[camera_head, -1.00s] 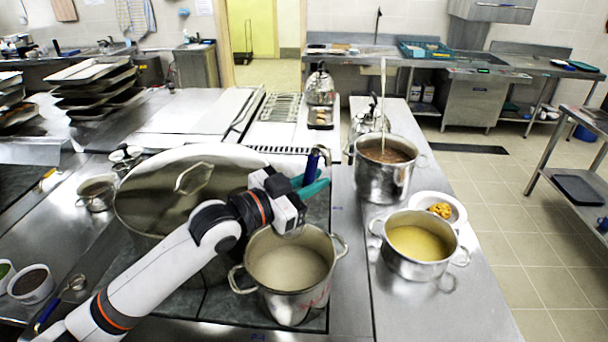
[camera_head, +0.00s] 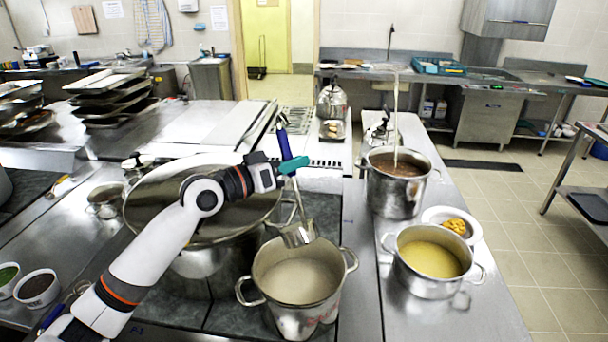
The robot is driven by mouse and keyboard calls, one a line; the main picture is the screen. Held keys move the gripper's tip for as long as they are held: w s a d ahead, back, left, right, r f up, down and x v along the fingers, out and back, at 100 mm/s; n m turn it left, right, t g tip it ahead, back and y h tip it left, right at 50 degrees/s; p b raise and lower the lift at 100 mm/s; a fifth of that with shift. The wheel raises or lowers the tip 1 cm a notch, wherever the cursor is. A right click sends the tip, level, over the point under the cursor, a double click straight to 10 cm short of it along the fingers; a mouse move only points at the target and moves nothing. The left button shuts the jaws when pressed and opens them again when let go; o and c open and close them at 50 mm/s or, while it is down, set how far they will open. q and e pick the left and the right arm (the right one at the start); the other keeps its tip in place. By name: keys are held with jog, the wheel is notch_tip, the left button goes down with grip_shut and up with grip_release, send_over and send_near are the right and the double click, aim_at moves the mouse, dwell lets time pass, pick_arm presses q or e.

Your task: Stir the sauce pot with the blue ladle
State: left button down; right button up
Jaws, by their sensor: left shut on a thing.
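My left gripper (camera_head: 293,165), with teal fingertips, is shut on the blue ladle (camera_head: 284,141). The blue handle rises above the fingers, and the metal shaft runs down to the metal bowl (camera_head: 298,235). The ladle bowl hangs at the far rim of the front steel pot (camera_head: 290,318), above the pale sauce (camera_head: 297,277); whether it touches the rim I cannot tell. This pot stands upright on the dark cooktop and has two side handles. My right gripper is not in view.
A large lidded stockpot (camera_head: 195,268) stands left of the front pot, beneath my left arm. A pot of yellow liquid (camera_head: 430,258), a plate of yellow food (camera_head: 452,222) and a tall pot of brown liquid (camera_head: 396,187) stand on the right counter.

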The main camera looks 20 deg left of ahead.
pick_arm(q)
jog(key=w+a+f+n+b, duration=0.1)
jog(key=w+a+f+n, duration=0.2)
jog(key=a+n, duration=0.1)
jog(key=w+a+f+n+b, duration=0.2)
jog(key=a+f+n, duration=0.2)
jog(key=w+a+f+n+b, duration=0.2)
jog(key=w+a+f+n, duration=0.1)
jog(key=a+f+n, duration=0.1)
jog(key=shift+w+a+f+n, duration=0.2)
jog(key=shift+w+a+n, duration=0.1)
jog(key=shift+a+n, duration=0.25)
jog(key=shift+w+a+f+n+b, duration=0.2)
jog(key=shift+f+n+b, duration=0.1)
jog(key=shift+f+n, duration=0.2)
jog(key=shift+w+a+f+n+b, duration=0.1)
jog(key=shift+a+f+n+b, duration=0.1)
jog(key=shift+f+n+b, duration=0.25)
jog(key=shift+f, duration=0.15)
dwell(0.6)
